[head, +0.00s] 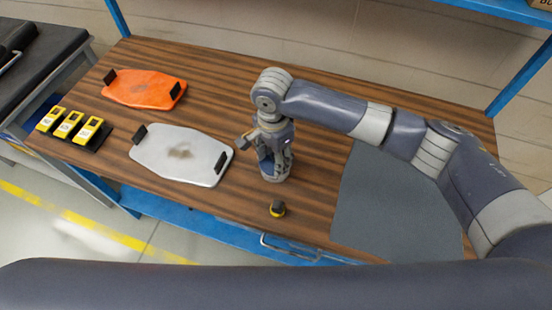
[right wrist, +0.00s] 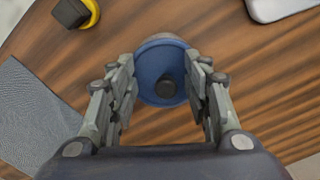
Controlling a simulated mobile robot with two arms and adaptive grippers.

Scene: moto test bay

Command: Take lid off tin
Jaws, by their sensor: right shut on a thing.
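The tin's lid (right wrist: 160,68) is a blue disc with a black knob, seen from above in the right wrist view. My right gripper (right wrist: 163,80) has a finger on each side of it and is shut on the lid. In the head view my right gripper (head: 275,168) points down over the wooden table, right of the white panel. The tin's body is mostly hidden under the lid and behind the gripper. I cannot tell whether the lid still touches the tin. My left gripper is not in view.
A small yellow and black object (head: 277,208) stands near the table's front edge. A white panel (head: 190,170) and an orange panel (head: 145,90) with black handles lie left. Several yellow devices (head: 70,124) sit at the left edge. A grey mat (head: 385,205) lies right.

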